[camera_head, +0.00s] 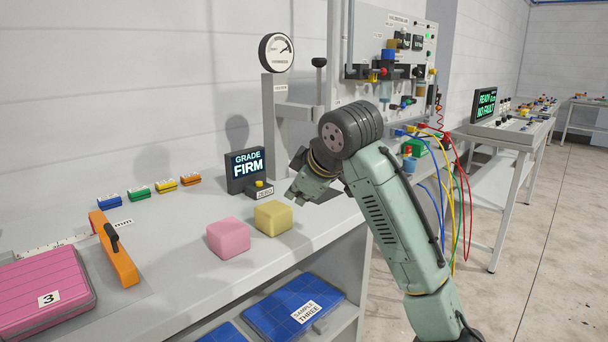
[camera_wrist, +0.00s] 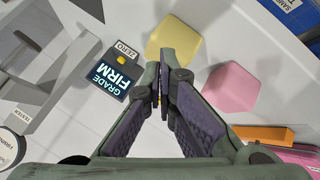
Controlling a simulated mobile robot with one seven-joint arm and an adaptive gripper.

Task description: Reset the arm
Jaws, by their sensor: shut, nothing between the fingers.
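My arm bends over the bench from the right in the head view. My gripper (camera_head: 291,200) points down and left, above the bench close to the yellow block. In the wrist view my gripper (camera_wrist: 162,78) has its fingertips together with nothing held between them. The yellow block (camera_head: 273,218) sits on the bench and also shows just past the fingertips in the wrist view (camera_wrist: 175,38). The pink block (camera_head: 228,238) sits to its left, apart from it. My arm hides part of the bench behind it.
A display reading "GRADE FIRM" (camera_head: 247,170) stands behind the blocks, near a gauge stand (camera_head: 268,110). Blue samples (camera_head: 285,308) lie on the shelf below. Coloured cables (camera_head: 462,190) hang right of my arm.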

